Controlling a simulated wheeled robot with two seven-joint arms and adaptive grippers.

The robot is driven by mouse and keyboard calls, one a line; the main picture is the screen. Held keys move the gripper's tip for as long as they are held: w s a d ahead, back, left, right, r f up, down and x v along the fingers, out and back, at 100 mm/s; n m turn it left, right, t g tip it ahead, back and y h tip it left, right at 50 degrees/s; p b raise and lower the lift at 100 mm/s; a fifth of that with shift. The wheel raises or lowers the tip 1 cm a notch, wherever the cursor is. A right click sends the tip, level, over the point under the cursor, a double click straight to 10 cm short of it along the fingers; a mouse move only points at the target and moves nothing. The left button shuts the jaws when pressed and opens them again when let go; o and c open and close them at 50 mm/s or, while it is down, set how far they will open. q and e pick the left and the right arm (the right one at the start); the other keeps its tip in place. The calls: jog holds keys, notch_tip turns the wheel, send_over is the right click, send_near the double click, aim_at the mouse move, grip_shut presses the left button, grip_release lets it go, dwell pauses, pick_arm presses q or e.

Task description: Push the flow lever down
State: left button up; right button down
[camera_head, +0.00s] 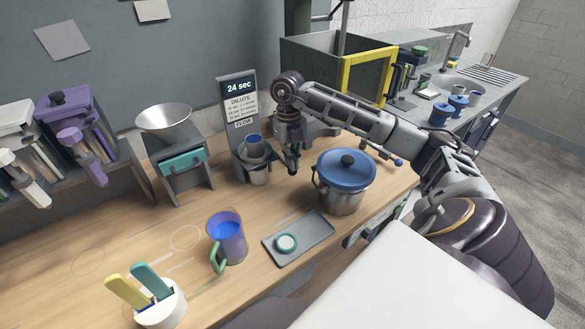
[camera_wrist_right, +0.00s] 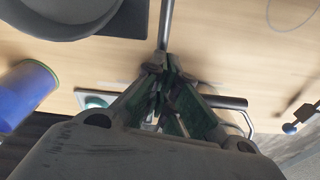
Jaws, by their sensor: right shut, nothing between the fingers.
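The flow dispenser (camera_head: 237,92) stands at the back of the wooden counter, its sign reading 24 sec, DILUTE and FLOW. A grey cup (camera_head: 256,150) sits in its holder. My right gripper (camera_head: 293,170) points down just right of the holder, shut and empty. In the right wrist view its fingertips (camera_wrist_right: 160,75) are at the end of a thin grey rod (camera_wrist_right: 166,25), which may be the flow lever. I cannot tell whether they touch. In the head view the lever is not clearly visible near my gripper. My left gripper is not in view.
A blue-lidded pot (camera_head: 345,172) stands close to the right of my gripper. A grey tray (camera_head: 310,238) and a purple mug (camera_head: 226,236) stand in front. A funnel stand (camera_head: 180,180) is to the left. The counter's left front has some free room.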

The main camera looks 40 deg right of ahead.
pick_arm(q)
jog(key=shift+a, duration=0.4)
